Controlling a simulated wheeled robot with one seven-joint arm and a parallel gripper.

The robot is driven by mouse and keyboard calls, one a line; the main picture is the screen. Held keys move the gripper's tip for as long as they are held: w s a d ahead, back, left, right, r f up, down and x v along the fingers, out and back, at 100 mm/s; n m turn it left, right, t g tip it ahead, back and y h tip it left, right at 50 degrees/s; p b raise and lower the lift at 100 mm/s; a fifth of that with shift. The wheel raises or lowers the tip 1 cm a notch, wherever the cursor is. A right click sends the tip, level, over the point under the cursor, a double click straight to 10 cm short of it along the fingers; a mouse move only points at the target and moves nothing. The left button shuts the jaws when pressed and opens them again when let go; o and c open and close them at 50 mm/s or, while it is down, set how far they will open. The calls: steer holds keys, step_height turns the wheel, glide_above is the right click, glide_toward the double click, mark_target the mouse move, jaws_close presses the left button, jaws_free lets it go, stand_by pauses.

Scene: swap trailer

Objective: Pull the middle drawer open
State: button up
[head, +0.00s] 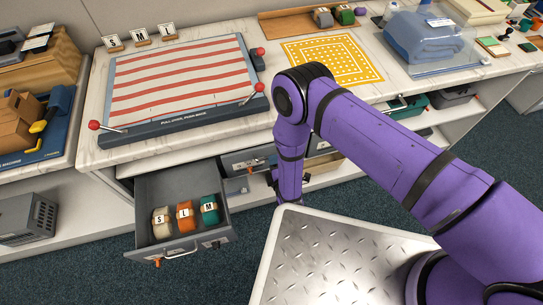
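The middle drawer (247,159) has a grey front under the countertop, right of the open left drawer. It looks shut or nearly so, but my arm covers its right part. A small orange piece shows low on its front. My gripper (273,181) hangs at the end of the purple arm, just in front of the middle drawer's lower right part. Only dark bits of it show beside the arm link. I cannot tell whether its fingers are apart or touch the drawer.
The left drawer (221,222) stands pulled out, with rolled bands marked S, L and M inside. A striped press board (180,82) with red knobs lies on the counter (265,120) above. My metal-topped base fills the front.

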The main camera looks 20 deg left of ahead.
steer(key=shift+x, duration=1.9)
steer(key=shift+c, duration=0.3)
jaws_close()
